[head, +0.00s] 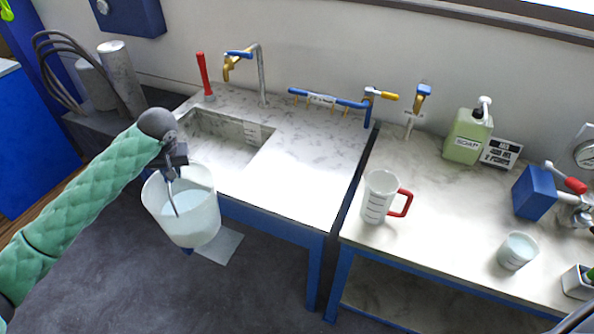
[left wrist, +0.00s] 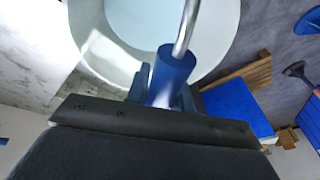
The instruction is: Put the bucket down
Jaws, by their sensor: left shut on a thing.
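A white translucent bucket (head: 183,208) with pale liquid in it hangs in front of the sink counter in the head view. My left gripper (head: 174,172) is shut on the bucket's handle at the bucket's upper rim. In the left wrist view the gripper (left wrist: 163,95) holds the blue grip of the handle (left wrist: 178,65), and the bucket (left wrist: 130,35) shows behind it. The bucket hangs roughly upright, and a light flat square (head: 219,246) on the floor shows below and beside it. My right gripper is in neither view.
The counter (head: 310,180) with a sink (head: 215,140) lies behind the bucket. A second counter holds a measuring jug (head: 378,197), a cup (head: 517,251) and a soap bottle (head: 467,135). The dark floor (head: 250,295) in front is mostly clear.

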